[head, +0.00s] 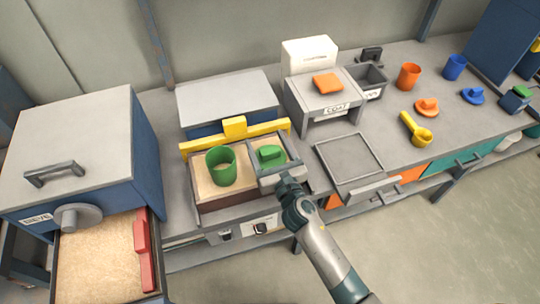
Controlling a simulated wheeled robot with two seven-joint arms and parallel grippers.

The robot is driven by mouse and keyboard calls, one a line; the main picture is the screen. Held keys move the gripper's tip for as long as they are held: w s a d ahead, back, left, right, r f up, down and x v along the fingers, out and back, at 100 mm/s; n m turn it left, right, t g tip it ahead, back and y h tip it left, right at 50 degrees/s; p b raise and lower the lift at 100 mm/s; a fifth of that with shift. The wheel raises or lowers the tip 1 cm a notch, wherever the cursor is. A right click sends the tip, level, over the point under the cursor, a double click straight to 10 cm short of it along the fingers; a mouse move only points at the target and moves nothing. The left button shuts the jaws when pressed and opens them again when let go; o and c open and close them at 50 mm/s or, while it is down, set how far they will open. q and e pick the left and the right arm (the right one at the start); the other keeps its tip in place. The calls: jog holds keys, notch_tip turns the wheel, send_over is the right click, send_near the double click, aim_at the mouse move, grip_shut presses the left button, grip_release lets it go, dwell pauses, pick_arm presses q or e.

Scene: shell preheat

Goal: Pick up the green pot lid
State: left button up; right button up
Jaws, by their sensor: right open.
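The green pot lid (270,154) has a raised block-shaped handle and is in the sand-coloured bed of the open box, right of the green pot (221,172). My right gripper (269,153) reaches in from the lower right. Its jaws are open, with the lid showing between the fingers; I cannot tell whether they touch it. The gripper body hides part of the bed's front right corner. My left gripper is not in view.
A yellow bar (236,129) crosses behind the pot and lid. A drawer of pale grains (95,262) with a red tool (143,255) stands open at left. An empty grey tray (348,158) lies at right. Farther right are a yellow scoop (420,136) and an orange cup (408,76).

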jog(key=c, duration=1.1)
jog(key=shift+c, duration=0.2)
jog(key=shift+r, duration=0.15)
jog(key=shift+r, duration=0.6)
jog(key=r, duration=0.1)
jog(key=r+p, duration=0.1)
jog(key=r, duration=0.1)
jog(key=shift+d, duration=0.35)
jog(key=d+r, duration=0.6)
jog(key=d, duration=0.5)
jog(key=shift+r, duration=0.3)
